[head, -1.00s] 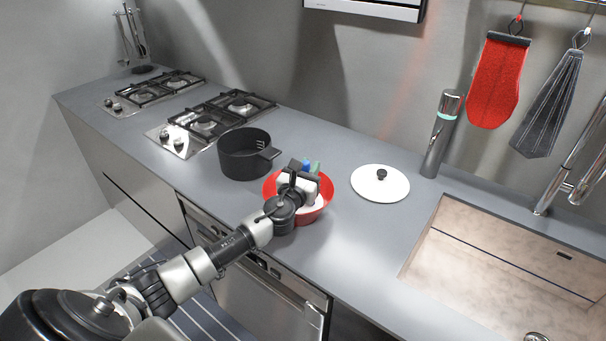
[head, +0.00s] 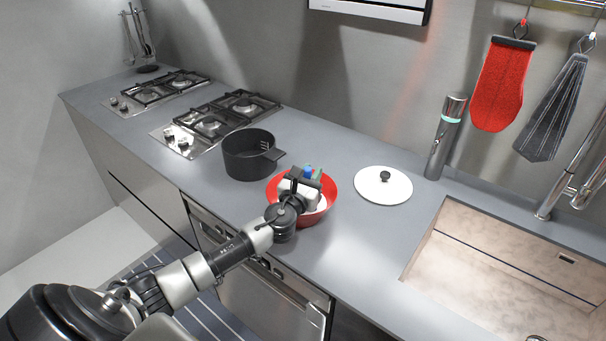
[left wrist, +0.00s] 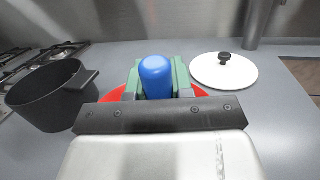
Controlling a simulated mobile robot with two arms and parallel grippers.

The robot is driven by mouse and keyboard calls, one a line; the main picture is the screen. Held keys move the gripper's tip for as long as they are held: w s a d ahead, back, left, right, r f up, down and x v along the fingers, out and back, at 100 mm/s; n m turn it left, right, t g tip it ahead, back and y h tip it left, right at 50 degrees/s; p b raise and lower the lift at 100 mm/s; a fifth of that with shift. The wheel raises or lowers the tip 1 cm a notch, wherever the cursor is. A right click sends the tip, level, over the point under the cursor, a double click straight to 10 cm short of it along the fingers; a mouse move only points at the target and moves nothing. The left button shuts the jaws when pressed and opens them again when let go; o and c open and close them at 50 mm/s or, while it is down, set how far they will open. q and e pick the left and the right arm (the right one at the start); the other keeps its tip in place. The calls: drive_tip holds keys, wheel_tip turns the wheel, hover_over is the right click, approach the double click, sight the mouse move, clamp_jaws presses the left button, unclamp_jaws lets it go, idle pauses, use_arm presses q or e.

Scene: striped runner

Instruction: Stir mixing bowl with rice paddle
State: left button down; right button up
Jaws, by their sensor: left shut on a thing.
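A red mixing bowl (head: 326,187) stands on the grey counter, between a black pot and a white lid. My left gripper (head: 308,178) is over the bowl and hides much of it. In the left wrist view the gripper's green fingers (left wrist: 181,76) are shut on a blue rounded handle end (left wrist: 156,75), which I take to be the rice paddle. The blue end also shows in the head view (head: 308,170). The paddle's lower part is hidden. Something white shows inside the bowl. The red rim shows on both sides of the gripper in the wrist view. My right gripper is not in view.
The black pot (head: 246,158) stands close to the bowl's left. The white lid (head: 383,186) lies to its right, before a dark upright cylinder (head: 444,140). Gas burners (head: 210,124) are far left, the sink (head: 500,250) far right. The counter's front right is clear.

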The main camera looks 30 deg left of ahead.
use_arm(q)
drive_tip(key=shift+a+f, duration=0.1)
drive_tip(key=shift+a, duration=0.95)
drive_tip(key=shift+d, duration=0.1)
wheel_tip(320, 180, up, 9)
drive_tip(key=p, duration=0.8)
drive_tip(key=shift+r+p, duration=0.2)
drive_tip(key=shift+p, duration=0.15)
